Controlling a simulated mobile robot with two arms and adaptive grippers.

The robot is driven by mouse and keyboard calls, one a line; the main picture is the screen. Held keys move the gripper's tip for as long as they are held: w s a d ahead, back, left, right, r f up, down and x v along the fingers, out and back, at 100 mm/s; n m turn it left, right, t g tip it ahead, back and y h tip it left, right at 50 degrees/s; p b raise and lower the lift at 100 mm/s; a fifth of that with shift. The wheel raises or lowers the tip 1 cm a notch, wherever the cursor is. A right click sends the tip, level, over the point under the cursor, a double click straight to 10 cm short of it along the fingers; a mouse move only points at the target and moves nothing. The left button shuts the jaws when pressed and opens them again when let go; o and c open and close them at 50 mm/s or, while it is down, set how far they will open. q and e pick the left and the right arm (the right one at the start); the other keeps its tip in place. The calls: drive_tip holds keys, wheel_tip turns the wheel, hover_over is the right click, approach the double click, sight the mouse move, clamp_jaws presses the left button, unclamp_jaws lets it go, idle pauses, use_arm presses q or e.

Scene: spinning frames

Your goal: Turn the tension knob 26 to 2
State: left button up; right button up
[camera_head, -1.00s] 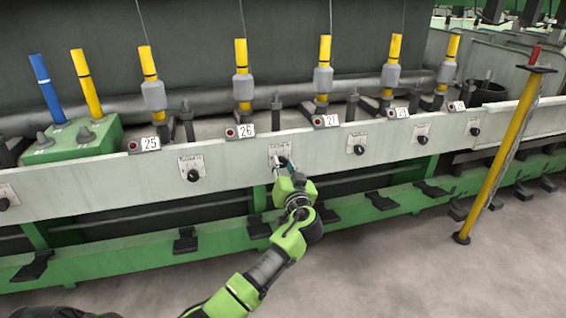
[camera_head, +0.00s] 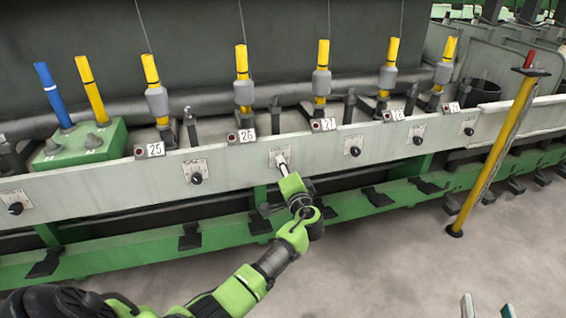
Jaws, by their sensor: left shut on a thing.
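The label 26 (camera_head: 242,136) sits on top of the pale rail. Below and right of it is a white dial plate (camera_head: 273,155), whose knob is hidden by my fingers. My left gripper (camera_head: 283,164) reaches up from below to this plate, its fingers shut together on the knob. The dial's numbers are too small to read, so I cannot tell the setting. My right gripper (camera_head: 487,309) shows only its fingertips at the bottom right edge; they are apart, empty and far from the rail.
Other black knobs sit along the rail: one below label 25 (camera_head: 196,178), one below label 27 (camera_head: 353,152). Yellow spindles stand above. A green beam with black pedals (camera_head: 189,236) runs below. A yellow post (camera_head: 490,158) stands at right. The floor before the machine is clear.

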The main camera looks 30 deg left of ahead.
use_arm(q)
drive_tip(key=shift+d+f+m+g+p, duration=0.1)
drive_tip(key=shift+f+m+g+p, duration=0.1)
drive_tip(key=shift+m+p, duration=1.15)
drive_tip(key=shift+f+m+g+p, duration=0.15)
drive_tip(key=shift+m+p, duration=0.5)
drive_tip(key=shift+m, duration=1.4)
use_arm(e)
drive_tip(key=s+d+f+g+h, duration=0.1)
drive_tip(key=s+d+f+g, duration=0.2)
drive_tip(key=s+f+g, duration=0.3)
drive_tip(key=s+d+f+g+h, duration=0.2)
drive_tip(key=s+f+g, duration=0.4)
drive_tip(key=s+f, duration=0.4)
drive_tip(key=shift+s+d+f+m, duration=0.3)
drive_tip(key=shift+s+d+f, duration=0.1)
drive_tip(key=shift+d, duration=0.4)
use_arm(q)
drive_tip(key=shift+r, duration=0.1)
drive_tip(key=o, duration=0.9)
drive_tip(key=shift+o, duration=1)
drive_tip(key=shift+r, duration=0.1)
drive_tip(key=shift+d+y, duration=0.1)
drive_tip(key=shift+y, duration=0.2)
drive_tip(key=v, duration=1.1)
drive_tip(key=shift+s+d, duration=0.3)
